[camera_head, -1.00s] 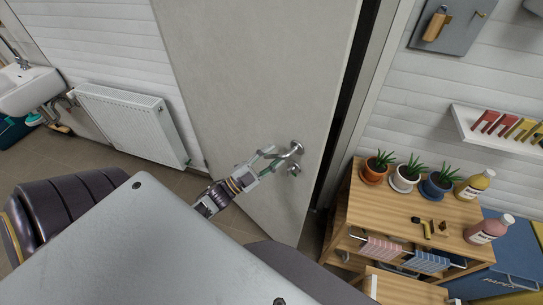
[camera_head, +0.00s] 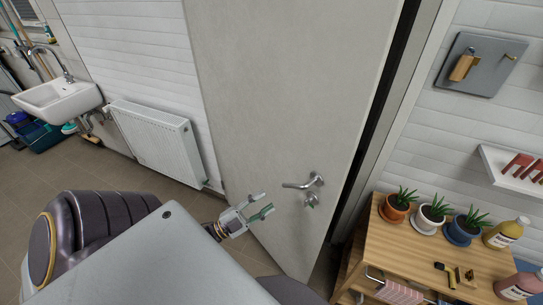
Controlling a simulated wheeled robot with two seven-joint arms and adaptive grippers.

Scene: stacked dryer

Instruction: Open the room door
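The grey room door (camera_head: 285,90) stands ajar, with a dark gap along its right edge beside the frame. Its metal lever handle (camera_head: 305,183) is near that edge and points left, with a lock fitting (camera_head: 311,201) just below. My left gripper (camera_head: 268,203) is below and left of the lever, in front of the door. Its two fingers are apart, with nothing between them, and it appears clear of the handle. My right gripper is out of view.
A wooden cabinet (camera_head: 415,245) with potted plants and bottles stands right of the door frame. A white radiator (camera_head: 157,145) and a sink (camera_head: 60,100) are along the left wall. Tiled floor (camera_head: 110,170) is free at the left.

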